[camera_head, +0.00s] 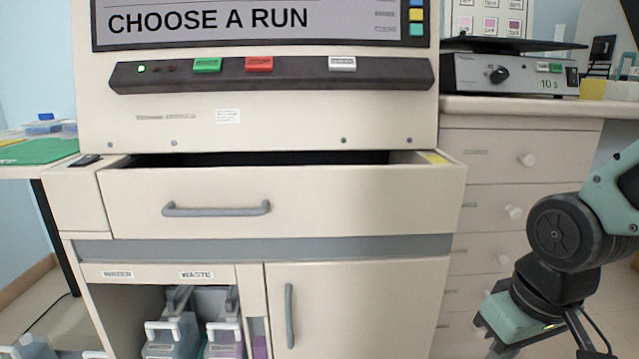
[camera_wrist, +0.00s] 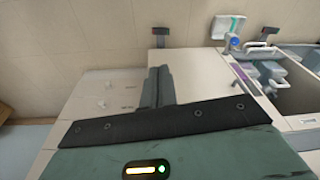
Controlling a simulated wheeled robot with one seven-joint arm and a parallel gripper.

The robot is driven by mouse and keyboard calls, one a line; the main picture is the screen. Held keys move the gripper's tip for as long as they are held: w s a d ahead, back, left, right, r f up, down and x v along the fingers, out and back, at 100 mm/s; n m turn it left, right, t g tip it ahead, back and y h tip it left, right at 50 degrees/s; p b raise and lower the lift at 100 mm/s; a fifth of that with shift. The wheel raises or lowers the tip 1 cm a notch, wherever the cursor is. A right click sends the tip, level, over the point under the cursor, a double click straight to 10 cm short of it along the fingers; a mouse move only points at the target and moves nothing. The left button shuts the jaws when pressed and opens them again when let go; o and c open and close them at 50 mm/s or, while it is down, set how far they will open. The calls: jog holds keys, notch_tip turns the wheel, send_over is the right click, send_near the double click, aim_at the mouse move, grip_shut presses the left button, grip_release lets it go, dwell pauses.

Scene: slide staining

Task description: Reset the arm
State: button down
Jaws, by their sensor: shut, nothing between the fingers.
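My arm hangs at the right edge of the head view, with my gripper (camera_head: 486,332) pointing down and left at the lower right. It is in front of the side drawers and apart from the stainer. In the wrist view my gripper (camera_wrist: 158,72) has its two dark fingers side by side and shut, with nothing between them. The staining machine (camera_head: 258,130) fills the middle of the head view. Its screen (camera_head: 250,25) reads "CHOOSE A RUN". Its wide drawer (camera_head: 330,202) is pulled out, with a dark gap above the front.
A chest of drawers (camera_head: 525,143) stands right of the machine, bearing a grey device (camera_head: 520,76). Below the wide drawer are a closed cupboard door (camera_head: 350,310) and an open bay with bottles (camera_head: 172,335). A green mat (camera_head: 40,151) lies on the left table.

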jog(key=s+a+r+n+g+p, duration=0.1)
jog(key=s+a+r+n+p, duration=0.15)
jog(key=s+a+n, duration=0.45)
notch_tip(320, 180, up, 39)
jog(key=s+a+m+p, duration=0.2)
jog(key=s+p, duration=0.1)
jog(key=p, duration=3.4)
jog(key=shift+a+g, duration=0.3)
jog(key=shift+d+f, duration=0.1)
